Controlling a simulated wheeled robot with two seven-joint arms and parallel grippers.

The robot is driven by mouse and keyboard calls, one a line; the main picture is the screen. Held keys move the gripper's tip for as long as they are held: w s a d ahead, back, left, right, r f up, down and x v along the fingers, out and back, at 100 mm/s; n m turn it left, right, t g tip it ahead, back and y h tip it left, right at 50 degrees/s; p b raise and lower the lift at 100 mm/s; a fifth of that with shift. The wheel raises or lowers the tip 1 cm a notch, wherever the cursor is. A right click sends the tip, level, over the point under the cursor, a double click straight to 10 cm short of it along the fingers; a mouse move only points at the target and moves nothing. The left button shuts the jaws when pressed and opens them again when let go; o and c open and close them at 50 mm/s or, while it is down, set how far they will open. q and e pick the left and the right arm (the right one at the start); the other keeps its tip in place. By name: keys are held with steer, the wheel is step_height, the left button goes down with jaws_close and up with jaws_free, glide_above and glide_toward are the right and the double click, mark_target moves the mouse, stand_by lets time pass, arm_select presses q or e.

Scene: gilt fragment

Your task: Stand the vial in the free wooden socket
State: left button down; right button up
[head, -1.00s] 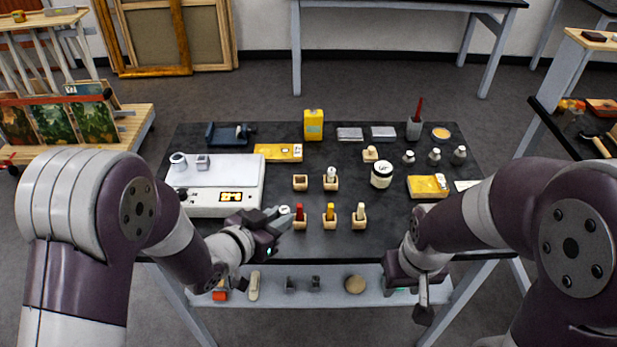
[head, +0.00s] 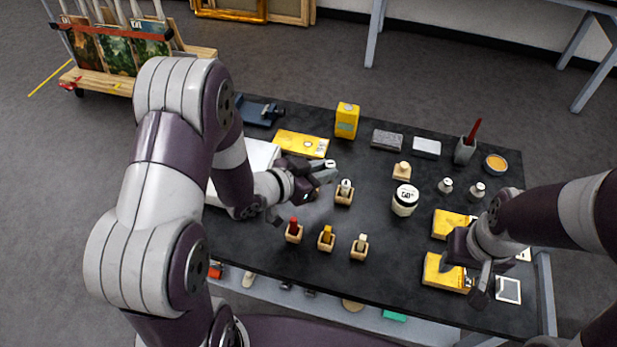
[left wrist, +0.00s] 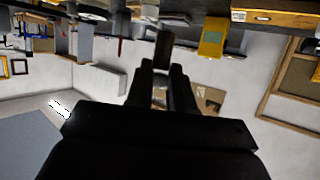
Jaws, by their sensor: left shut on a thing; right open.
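My left gripper (head: 322,173) is shut on the vial (head: 330,163). In the head view only its pale top shows between the fingertips, so its tilt cannot be told. The gripper is above the table beside a wooden socket (head: 344,199) that holds a white-topped vial. No free socket shows; my left gripper and forearm cover the area left of that socket. In front, three wooden sockets hold a red (head: 293,226), a yellow (head: 327,235) and a whitish piece (head: 360,243). My right gripper (head: 481,290) is open and empty near the yellow boxes.
A white jar (head: 404,200) and a wooden block with a knob (head: 401,171) stand right of the sockets. A white scale (head: 260,157) is partly behind my left arm. The black table's (head: 300,265) front strip is clear.

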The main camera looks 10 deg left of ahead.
arm_select(q)
steer(key=w+a+f, duration=0.1)
steer(key=a, duration=0.1)
steer(key=w+a+f, duration=0.1)
steer(key=a+f, duration=0.1)
steer(key=shift+w+f, duration=0.15)
steer(key=f, duration=0.3)
steer(key=shift+s+a+f, duration=0.3)
steer(key=shift+a, duration=0.05)
steer(key=shift+w+d+f, duration=0.1)
steer(key=shift+w+f, duration=0.1)
steer(key=shift+f, duration=0.1)
steer(key=shift+s+f, duration=0.1)
steer(key=shift+f, duration=0.05)
steer(key=c, duration=1)
jaws_free()
